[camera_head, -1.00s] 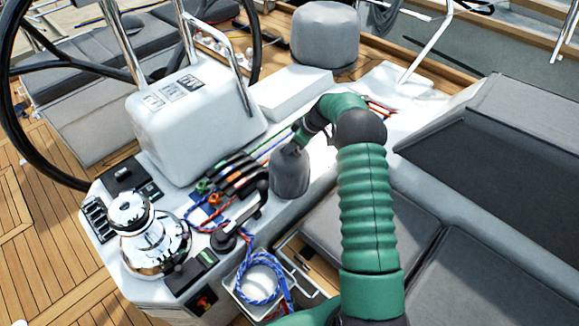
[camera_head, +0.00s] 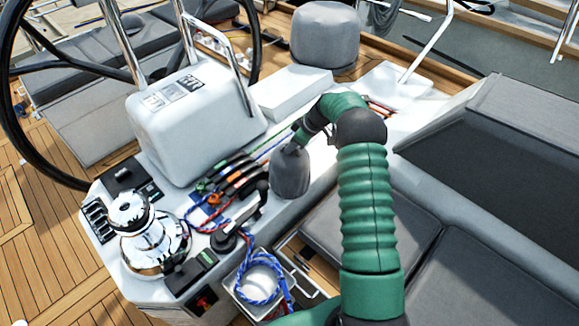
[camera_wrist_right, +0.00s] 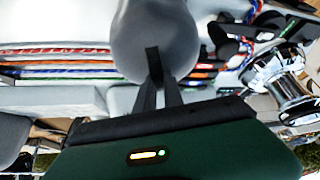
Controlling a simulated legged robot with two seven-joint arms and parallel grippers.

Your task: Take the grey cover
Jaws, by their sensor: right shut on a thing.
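The grey cover (camera_head: 291,178), a soft rounded cap, is on the white cockpit console beside the black rope clutches. My right gripper (camera_head: 293,148) comes down on its top from the upper right and is shut on it. In the right wrist view the cover (camera_wrist_right: 155,30) fills the upper middle, with the dark fingers (camera_wrist_right: 157,72) closed at its near end. What is under the cover is hidden, and I cannot tell whether it is clear of the console. My left gripper is not in view.
A bare chrome winch (camera_head: 150,240) stands at the console's front left. Rope clutches (camera_head: 235,178) with a black lever are left of the cover. A larger grey cover (camera_head: 325,35) stands farther back. Coiled blue rope (camera_head: 258,282) lies in a bin. Grey cushions (camera_head: 375,220) are at right.

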